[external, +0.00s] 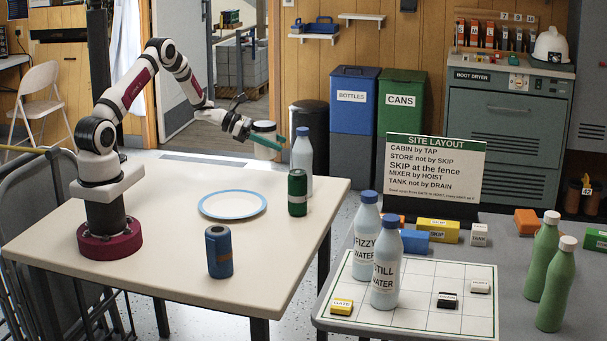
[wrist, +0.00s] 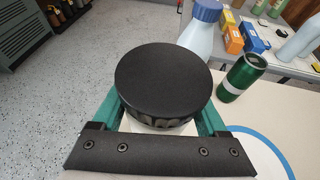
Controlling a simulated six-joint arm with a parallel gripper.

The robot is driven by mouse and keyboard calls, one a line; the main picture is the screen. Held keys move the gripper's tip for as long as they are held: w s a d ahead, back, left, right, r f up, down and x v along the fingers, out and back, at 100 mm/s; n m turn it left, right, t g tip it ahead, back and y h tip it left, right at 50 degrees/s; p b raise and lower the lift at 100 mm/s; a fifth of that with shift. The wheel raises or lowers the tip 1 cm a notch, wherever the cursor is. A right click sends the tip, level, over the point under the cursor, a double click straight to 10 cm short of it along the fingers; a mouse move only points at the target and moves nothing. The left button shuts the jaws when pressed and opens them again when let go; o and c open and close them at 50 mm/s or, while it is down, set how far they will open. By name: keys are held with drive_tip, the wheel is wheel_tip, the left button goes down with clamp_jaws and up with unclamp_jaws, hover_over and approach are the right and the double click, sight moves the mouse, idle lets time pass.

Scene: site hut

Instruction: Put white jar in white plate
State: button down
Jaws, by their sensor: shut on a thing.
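My gripper (external: 267,141) is shut on the white jar (external: 264,127) and holds it in the air, above and to the right of the plate in the external view. In the wrist view the jar's round black lid (wrist: 164,79) fills the middle between the green fingers, and only a little of its white body shows below. The white plate (external: 232,204) with a blue rim lies flat and empty on the pale table. Part of it shows at the lower right of the wrist view (wrist: 265,153), partly hidden by my gripper.
A green can (external: 297,193) and a pale blue-capped bottle (external: 302,163) stand right of the plate. A blue can (external: 219,252) stands in front of it. A second table (external: 420,330) holds bottles and blocks.

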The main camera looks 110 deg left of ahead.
drive_tip(key=s+d+m+h, duration=0.1)
drive_tip(key=s+d, duration=0.2)
drive_tip(key=d, duration=0.6)
drive_tip(key=s+d+h, duration=0.1)
drive_tip(key=s+d, duration=0.2)
drive_tip(key=d, duration=0.5)
hover_over(234, 208)
drive_tip(key=shift+m, duration=0.3)
drive_tip(key=f, duration=0.8)
drive_tip(key=shift+w+f, duration=0.2)
drive_tip(key=shift+f, duration=0.05)
drive_tip(key=shift+f, duration=0.1)
unclamp_jaws()
drive_tip(key=shift+s+a+r, duration=0.1)
drive_tip(key=shift+s+r, duration=0.15)
drive_tip(key=shift+s, duration=0.05)
drive_tip(key=v, duration=1.1)
drive_tip(key=shift+s, duration=0.25)
drive_tip(key=shift+f, duration=0.1)
